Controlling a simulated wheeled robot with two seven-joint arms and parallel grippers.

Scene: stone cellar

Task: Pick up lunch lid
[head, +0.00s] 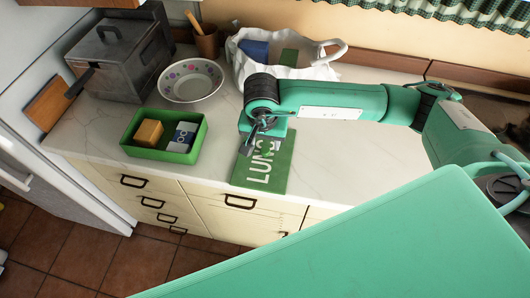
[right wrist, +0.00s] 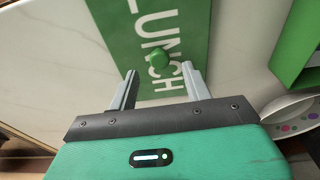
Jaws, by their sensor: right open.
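The lunch lid (head: 265,172) is a flat green panel with white "LUNCH" lettering, lying on the pale counter at its front edge. The right wrist view shows the lid (right wrist: 125,35) with a round green knob (right wrist: 158,57) on top. My right gripper (head: 250,143) is over the far part of the lid and partly hides it. In the right wrist view the open, empty fingers (right wrist: 159,72) point at the lid, with the knob near the gap between their tips. I cannot tell whether they touch the lid. My left gripper is not in view.
A patterned bowl (head: 190,80), a metal box (head: 115,60) and a white bag (head: 300,72) stand behind. Counter right of the lid is clear.

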